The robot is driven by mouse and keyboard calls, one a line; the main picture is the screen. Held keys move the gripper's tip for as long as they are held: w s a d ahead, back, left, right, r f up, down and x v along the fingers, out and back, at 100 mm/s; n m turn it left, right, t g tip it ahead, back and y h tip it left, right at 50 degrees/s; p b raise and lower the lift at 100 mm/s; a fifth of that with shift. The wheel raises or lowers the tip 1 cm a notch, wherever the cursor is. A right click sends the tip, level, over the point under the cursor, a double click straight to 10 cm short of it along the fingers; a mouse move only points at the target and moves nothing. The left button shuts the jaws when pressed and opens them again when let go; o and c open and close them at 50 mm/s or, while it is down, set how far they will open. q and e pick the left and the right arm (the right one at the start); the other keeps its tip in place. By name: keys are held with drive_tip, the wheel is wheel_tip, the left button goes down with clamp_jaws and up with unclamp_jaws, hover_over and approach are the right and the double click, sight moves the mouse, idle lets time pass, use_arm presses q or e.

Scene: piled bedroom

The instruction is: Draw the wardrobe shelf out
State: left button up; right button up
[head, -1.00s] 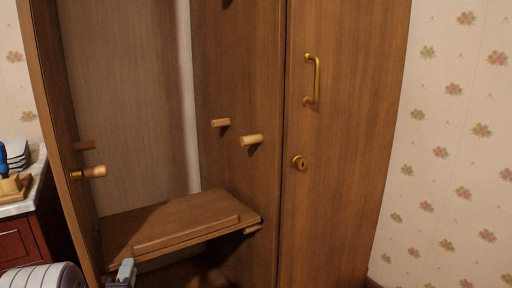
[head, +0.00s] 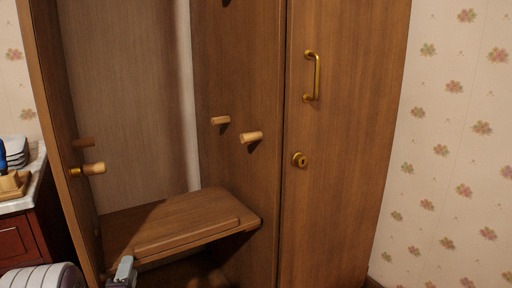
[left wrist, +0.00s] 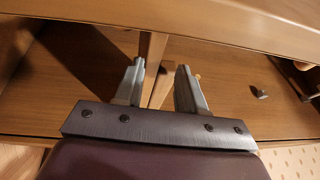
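The wooden wardrobe shelf (head: 180,215) sits low in the open left bay of the wardrobe (head: 240,80), with a raised strip along its front. My left gripper (head: 123,272) is at the shelf's front left corner, at the bottom of the head view. In the left wrist view my left gripper (left wrist: 160,80) has its two fingers apart, with a narrow wooden piece showing between them. I cannot tell whether they touch it. A broad wooden board (left wrist: 220,25) crosses the top of that view. My right gripper is not in view.
Wooden pegs (head: 251,138) stick out of the bay's sides, one at the left edge (head: 94,169). The closed right door has a brass handle (head: 313,77) and a lock (head: 299,159). A red cabinet (head: 20,240) stands at left, a striped rounded thing (head: 42,277) in front.

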use_arm(q)
drive_tip(key=shift+s, duration=0.2)
idle(0.5)
drive_tip(key=shift+w+r, duration=0.1)
drive_tip(key=shift+w, duration=0.1)
drive_tip(key=o, duration=0.6)
drive_tip(key=shift+s+f, duration=0.1)
drive_tip(key=shift+f, duration=0.15)
drive_tip(key=o, duration=0.6)
drive_tip(key=shift+r, duration=0.15)
